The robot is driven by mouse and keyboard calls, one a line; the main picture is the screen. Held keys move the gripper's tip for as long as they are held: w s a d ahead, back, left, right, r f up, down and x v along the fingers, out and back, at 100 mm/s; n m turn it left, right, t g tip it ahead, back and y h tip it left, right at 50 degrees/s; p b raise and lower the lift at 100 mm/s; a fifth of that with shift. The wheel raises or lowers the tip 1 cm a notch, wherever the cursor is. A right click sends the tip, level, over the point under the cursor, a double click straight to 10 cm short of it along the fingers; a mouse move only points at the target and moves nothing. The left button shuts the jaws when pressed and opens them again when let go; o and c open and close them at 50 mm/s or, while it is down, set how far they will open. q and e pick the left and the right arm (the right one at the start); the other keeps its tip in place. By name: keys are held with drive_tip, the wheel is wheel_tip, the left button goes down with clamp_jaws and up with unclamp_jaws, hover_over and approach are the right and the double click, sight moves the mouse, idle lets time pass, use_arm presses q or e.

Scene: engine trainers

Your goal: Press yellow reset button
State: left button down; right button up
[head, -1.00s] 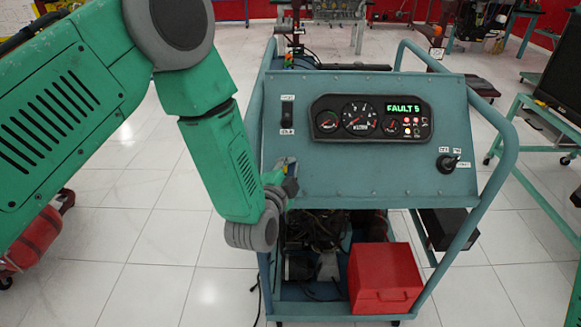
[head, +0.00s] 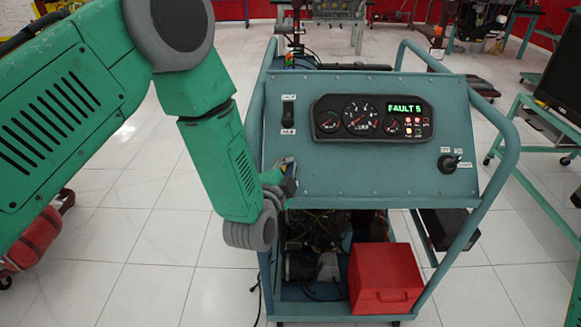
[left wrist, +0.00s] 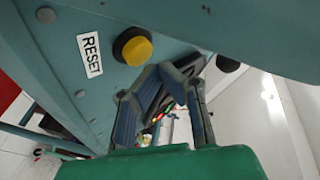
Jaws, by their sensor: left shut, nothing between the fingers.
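The yellow reset button (left wrist: 137,50) shows in the left wrist view. It sits in a black collar on a blue-grey face of the console, beside a white label reading RESET (left wrist: 90,54). My left gripper (left wrist: 168,74) is shut and empty. In that view its fingertips appear just below and right of the button, and a gap shows between them and it. In the head view my left gripper (head: 288,180) is at the lower left of the sloped console panel (head: 350,170), and I cannot make out the button there. My right gripper is not in view.
The panel carries a gauge cluster (head: 372,117) showing FAULT 5, a toggle switch (head: 288,112) and a key switch (head: 448,163). A tubular frame (head: 492,185) surrounds the cart. A red box (head: 384,278) sits on its lower shelf. White floor is open on the left.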

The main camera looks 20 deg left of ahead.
use_arm(q)
drive_tip(key=shift+w+a+f, duration=0.1)
drive_tip(key=shift+a+f, duration=0.1)
drive_tip(key=shift+a, duration=0.45)
drive_tip(key=shift+w+d+f, duration=0.1)
drive_tip(key=shift+d, duration=0.35)
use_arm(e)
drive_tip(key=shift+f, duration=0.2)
